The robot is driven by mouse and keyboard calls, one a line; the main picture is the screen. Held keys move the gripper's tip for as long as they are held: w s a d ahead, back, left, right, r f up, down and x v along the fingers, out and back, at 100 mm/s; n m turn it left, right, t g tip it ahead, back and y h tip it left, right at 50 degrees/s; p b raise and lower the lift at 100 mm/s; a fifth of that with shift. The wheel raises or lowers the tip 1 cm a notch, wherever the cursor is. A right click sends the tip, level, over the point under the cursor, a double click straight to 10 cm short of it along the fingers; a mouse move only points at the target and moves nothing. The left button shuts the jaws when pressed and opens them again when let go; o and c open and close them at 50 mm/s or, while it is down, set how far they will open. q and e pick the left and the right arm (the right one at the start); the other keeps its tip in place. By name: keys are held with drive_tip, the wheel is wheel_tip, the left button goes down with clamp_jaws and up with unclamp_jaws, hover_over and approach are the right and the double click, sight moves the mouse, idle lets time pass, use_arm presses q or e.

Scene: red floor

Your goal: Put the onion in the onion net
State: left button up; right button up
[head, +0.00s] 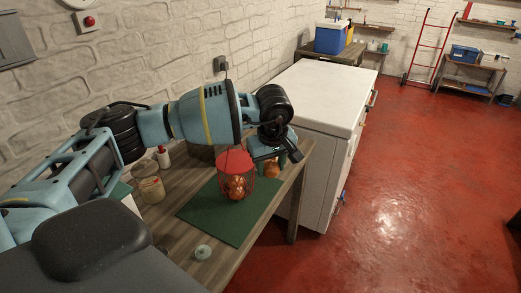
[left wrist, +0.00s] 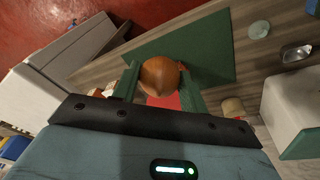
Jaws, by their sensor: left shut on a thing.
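My left gripper (head: 270,160) is shut on a brown onion (head: 271,169), near the table's right side. In the left wrist view the onion (left wrist: 160,75) sits between the green fingers of the left gripper (left wrist: 160,88). The onion net (head: 236,162) has a red top and stands upright on the green mat, just left of the held onion, with orange-brown onions inside. In the wrist view a red part of the net (left wrist: 165,102) shows past the onion, mostly hidden. I cannot tell the height gap between onion and table. My right gripper is out of view.
The green mat (head: 210,213) lies on a wooden table (head: 205,271). A white chest (head: 318,92) adjoins the table's far end.

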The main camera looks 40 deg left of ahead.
use_arm(q)
drive_tip(key=w+a+n+y, duration=0.1)
drive_tip(key=w+a+n, duration=0.2)
drive_tip(key=a+n, duration=0.1)
drive_tip(key=shift+w+a+r+g, duration=0.25)
drive_tip(key=shift+a+g, duration=0.15)
drive_tip(key=shift+a, duration=0.45)
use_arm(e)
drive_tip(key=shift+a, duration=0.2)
